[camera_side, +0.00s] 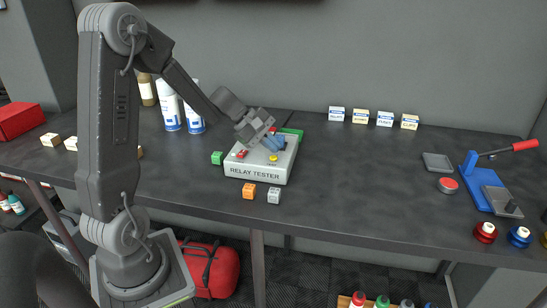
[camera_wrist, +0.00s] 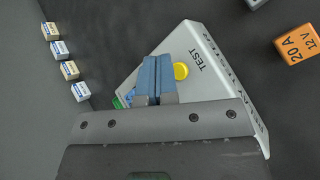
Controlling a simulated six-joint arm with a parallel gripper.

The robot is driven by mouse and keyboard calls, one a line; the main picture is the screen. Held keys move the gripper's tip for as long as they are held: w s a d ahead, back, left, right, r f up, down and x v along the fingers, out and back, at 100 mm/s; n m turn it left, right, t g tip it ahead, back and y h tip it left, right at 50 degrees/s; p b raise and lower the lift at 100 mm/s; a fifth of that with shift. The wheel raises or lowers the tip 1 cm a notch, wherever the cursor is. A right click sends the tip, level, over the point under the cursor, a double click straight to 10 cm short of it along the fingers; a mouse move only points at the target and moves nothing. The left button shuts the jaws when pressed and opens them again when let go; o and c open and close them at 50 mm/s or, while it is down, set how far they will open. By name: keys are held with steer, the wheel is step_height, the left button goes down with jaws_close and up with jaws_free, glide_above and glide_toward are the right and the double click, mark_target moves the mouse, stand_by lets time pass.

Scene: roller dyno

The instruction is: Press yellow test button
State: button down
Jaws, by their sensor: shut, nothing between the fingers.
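The relay tester (camera_side: 256,175) is a light grey box with a sloped top, standing on the dark bench in the side view. Its yellow test button (camera_side: 273,159) sits on the top near the right front. The yellow button also shows in the wrist view (camera_wrist: 181,71), beside the word TEST. My gripper (camera_side: 272,144) is over the tester, behind the button in the side view. Its blue fingers (camera_wrist: 155,75) are closed together and empty, just left of the button in the wrist view. I cannot tell whether the fingertips touch the tester. The gripper hides part of the tester's top.
An orange relay (camera_side: 249,191) and a grey relay (camera_side: 273,196) stand in front of the tester. A green block (camera_side: 217,158) is at its left. Several small labelled boxes (camera_side: 360,116) line the back. Bench space right of the tester is clear.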

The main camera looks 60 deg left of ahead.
mark_target(272, 158)
steer(key=shift+r, duration=2.5)
steer(key=s+d+r+m+g+y, duration=0.1)
steer(key=s+d+r+m, duration=0.1)
steer(key=s+d+m, duration=0.4)
steer(key=s+d+r+m+g+y, duration=0.1)
steer(key=s+d+r+m+g, duration=0.1)
steer(key=d+m, duration=0.35)
steer(key=s+d+m+y, duration=0.2)
steer(key=s+m, duration=0.2)
steer(key=s, duration=0.1)
steer(key=s+d+m+t+y, duration=0.1)
steer(key=s+d+m, duration=0.2)
steer(key=s, duration=0.3)
steer(key=shift+s+d+r+m+y, duration=0.15)
steer(key=shift+d+r+m+y, duration=0.1)
steer(key=shift+d+m+y, duration=0.15)
